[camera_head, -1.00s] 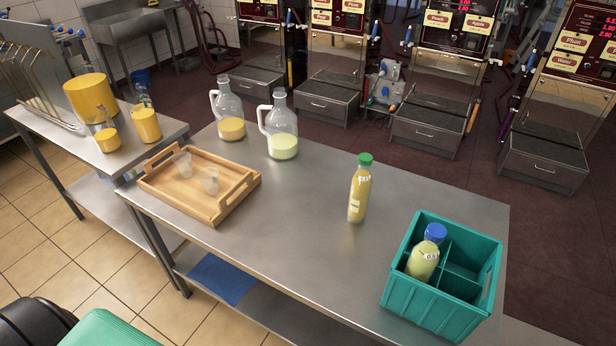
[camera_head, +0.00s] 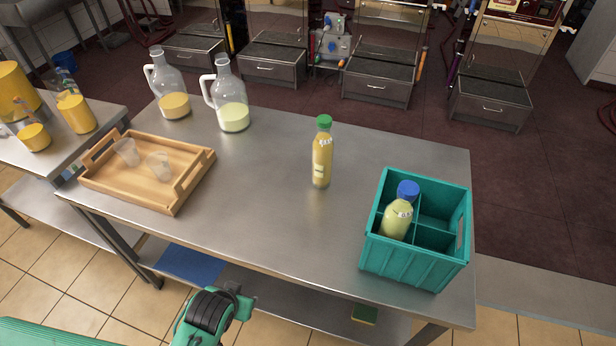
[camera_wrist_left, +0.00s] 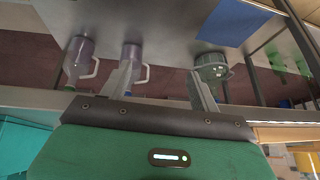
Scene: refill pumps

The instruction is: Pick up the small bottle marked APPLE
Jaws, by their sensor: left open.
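A small bottle of yellow juice with a green cap (camera_head: 322,160) stands upright on the steel table (camera_head: 260,200). A second small bottle, pale yellow-green with a blue cap (camera_head: 398,215), stands in a compartment of the teal crate (camera_head: 415,268). The labels on both are too small to read, so I cannot tell which is marked APPLE. In the left wrist view my left gripper (camera_wrist_left: 157,74) has its fingers spread, with no bottle between them. In the head view part of my green and black arm shows at the bottom, below the table's front edge, away from both bottles. My right gripper is not seen.
A wooden tray (camera_head: 125,192) with two clear cups (camera_head: 158,166) lies on the left of the table. Two glass jugs (camera_head: 173,102) (camera_head: 233,115) stand behind it. A lower shelf holds a blue mat (camera_head: 190,264). The table's front middle is clear.

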